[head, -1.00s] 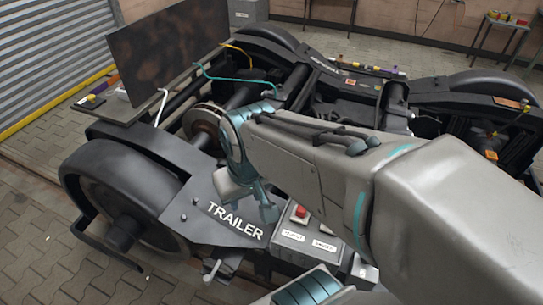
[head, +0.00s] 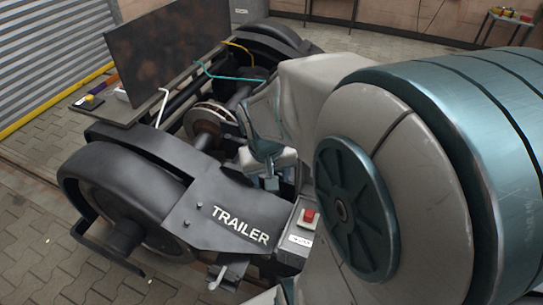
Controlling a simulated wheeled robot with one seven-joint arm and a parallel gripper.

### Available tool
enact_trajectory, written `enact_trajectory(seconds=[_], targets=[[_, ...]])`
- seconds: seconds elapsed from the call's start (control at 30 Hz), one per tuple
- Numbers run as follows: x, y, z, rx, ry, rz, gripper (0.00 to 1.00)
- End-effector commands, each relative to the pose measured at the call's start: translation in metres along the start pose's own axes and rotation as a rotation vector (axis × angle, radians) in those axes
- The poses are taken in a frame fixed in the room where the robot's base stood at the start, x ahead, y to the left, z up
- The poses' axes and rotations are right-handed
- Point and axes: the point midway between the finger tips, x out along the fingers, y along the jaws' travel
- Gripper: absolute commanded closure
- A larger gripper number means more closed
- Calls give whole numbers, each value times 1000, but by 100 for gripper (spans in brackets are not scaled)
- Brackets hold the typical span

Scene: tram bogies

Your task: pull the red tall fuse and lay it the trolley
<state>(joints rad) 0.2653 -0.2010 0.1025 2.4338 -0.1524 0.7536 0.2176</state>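A small red block (head: 309,217), which may be the red tall fuse, stands up from the top of a grey box (head: 297,243) with a white label. The box is at the front side of the bogie, right of the word TRAILER. My gripper (head: 270,180) hangs over the bogie frame, up and left of the red block and apart from it. Its fingers are small and partly hidden, so I cannot tell whether it is open. My arm covers the right side of the box and much of the bogie. I cannot make out a trolley for certain.
The black bogie (head: 205,212) has a big wheel at the left and a brake disc (head: 208,122) behind. A dark upright panel (head: 165,48) stands at the back left. A small table (head: 508,17) with coloured items is at the back right. Paved floor is free at the lower left.

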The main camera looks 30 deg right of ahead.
Motion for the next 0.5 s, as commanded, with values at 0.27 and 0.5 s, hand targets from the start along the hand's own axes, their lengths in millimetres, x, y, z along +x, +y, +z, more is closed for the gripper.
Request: enact_trajectory(seconds=[0.27, 0.5], targets=[[99, 60, -32, 239, -106, 58, 47], [186, 102, -33, 438, -171, 15, 47]])
